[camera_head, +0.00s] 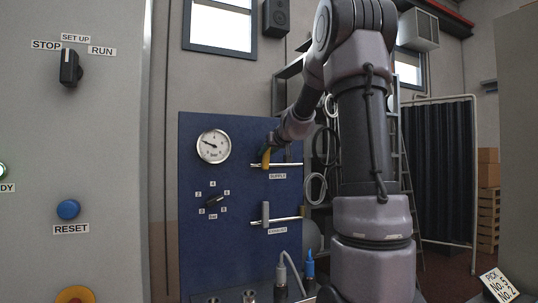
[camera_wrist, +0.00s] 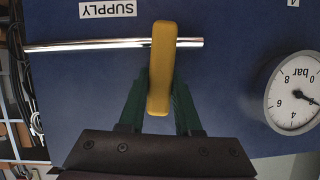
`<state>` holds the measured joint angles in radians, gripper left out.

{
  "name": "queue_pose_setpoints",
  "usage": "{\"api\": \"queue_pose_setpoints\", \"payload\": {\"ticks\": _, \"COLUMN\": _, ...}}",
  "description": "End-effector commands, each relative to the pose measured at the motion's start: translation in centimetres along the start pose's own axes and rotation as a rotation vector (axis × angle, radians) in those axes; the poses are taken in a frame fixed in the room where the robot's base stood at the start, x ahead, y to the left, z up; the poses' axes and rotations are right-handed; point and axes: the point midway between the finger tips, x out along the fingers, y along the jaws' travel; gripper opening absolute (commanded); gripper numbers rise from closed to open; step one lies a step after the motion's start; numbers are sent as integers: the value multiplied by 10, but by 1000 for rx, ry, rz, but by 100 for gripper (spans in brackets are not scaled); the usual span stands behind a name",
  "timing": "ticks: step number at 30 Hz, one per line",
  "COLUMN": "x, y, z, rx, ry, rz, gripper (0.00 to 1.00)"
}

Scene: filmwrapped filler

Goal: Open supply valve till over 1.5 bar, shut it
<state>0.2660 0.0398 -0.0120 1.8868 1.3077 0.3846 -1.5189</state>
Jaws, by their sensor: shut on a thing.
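The supply valve's yellow handle (camera_wrist: 161,66) stands upright, crosswise to its chrome pipe (camera_wrist: 90,45), under the SUPPLY label in the wrist view, which is upside down. My gripper (camera_wrist: 160,95) has its green fingers on both sides of the handle and is shut on it. In the head view the handle (camera_head: 266,158) shows at the panel's upper right, partly behind my gripper (camera_head: 269,147). The round pressure gauge (camera_head: 213,146) is left of it; its needle points left and slightly up. The gauge also shows in the wrist view (camera_wrist: 296,92), cut off at the edge; I cannot read an exact value.
The exhaust valve's grey handle (camera_head: 265,213) stands upright below the supply valve on the blue panel (camera_head: 195,255). A black selector knob (camera_head: 215,200) sits left of it. A grey cabinet (camera_head: 110,150) with a blue RESET button (camera_head: 68,209) stands at left.

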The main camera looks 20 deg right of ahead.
Motion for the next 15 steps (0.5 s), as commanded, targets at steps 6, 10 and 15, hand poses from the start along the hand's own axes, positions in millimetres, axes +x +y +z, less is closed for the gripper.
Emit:
{"api": "queue_pose_setpoints", "payload": {"ticks": 6, "x": 1, "y": -4, "z": 2, "rx": -78, "ry": -3, "rz": 31, "gripper": 0}}
{"api": "queue_pose_setpoints", "payload": {"ticks": 10, "x": 1, "y": -6, "z": 2, "rx": -101, "ry": -4, "rz": 41, "gripper": 0}}
{"api": "queue_pose_setpoints", "payload": {"ticks": 15, "x": 1, "y": -6, "z": 3, "rx": -112, "ry": -4, "rz": 46, "gripper": 0}}
